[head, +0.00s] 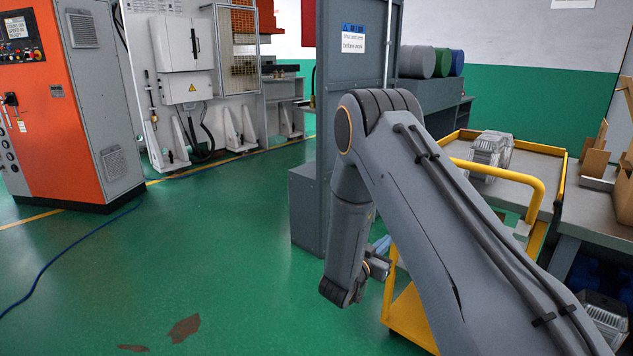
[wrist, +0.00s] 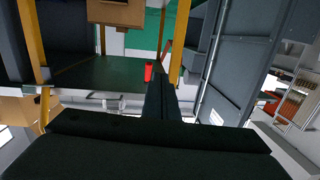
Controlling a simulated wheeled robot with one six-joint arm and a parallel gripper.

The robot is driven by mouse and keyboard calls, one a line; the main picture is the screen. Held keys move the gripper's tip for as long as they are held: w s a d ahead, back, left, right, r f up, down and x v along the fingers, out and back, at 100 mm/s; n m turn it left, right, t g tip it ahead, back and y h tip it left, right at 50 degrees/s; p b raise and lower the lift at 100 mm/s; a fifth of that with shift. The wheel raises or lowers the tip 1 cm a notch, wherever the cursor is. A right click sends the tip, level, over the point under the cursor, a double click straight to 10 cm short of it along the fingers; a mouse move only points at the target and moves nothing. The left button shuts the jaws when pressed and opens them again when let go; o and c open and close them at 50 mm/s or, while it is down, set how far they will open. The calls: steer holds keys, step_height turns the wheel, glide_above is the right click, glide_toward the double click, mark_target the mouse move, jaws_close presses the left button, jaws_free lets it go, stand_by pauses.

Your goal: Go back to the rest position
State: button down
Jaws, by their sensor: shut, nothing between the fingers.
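My gripper (wrist: 158,88) shows in the wrist view as two dark fingers side by side, closed together with nothing between them. In the head view my arm rises from the lower right, bends at the top and hangs down over the floor. The gripper's fingers cannot be made out there. No foil tray can be made out in either view.
A yellow-railed cart (head: 538,200) with a grey metal casting (head: 490,153) stands close behind my arm. A grey column (head: 335,130) stands just behind the elbow. Cardboard boxes (head: 597,160) are at the right.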

steer(key=s+a+r+n+g+y+p, duration=0.4)
steer(key=s+a+r+n+y+p, duration=0.1)
steer(key=s+a+r+y, duration=0.4)
steer(key=s+r+n+g+y+p, duration=0.1)
steer(key=s+r+g, duration=0.2)
steer(key=s, duration=0.7)
steer(key=s+d+r+n+g+p, duration=0.1)
steer(key=s+r+g, duration=0.2)
steer(key=s, duration=0.7)
steer(key=s+d+r+n+g+y+p, duration=0.1)
steer(key=s+r+g, duration=0.1)
steer(key=s, duration=0.9)
steer(key=shift+d+r+n+g+y+p, duration=0.2)
steer(key=shift+r+n+g+y+p, duration=0.1)
steer(key=shift+r+g+p, duration=0.15)
steer(key=shift+s, duration=0.1)
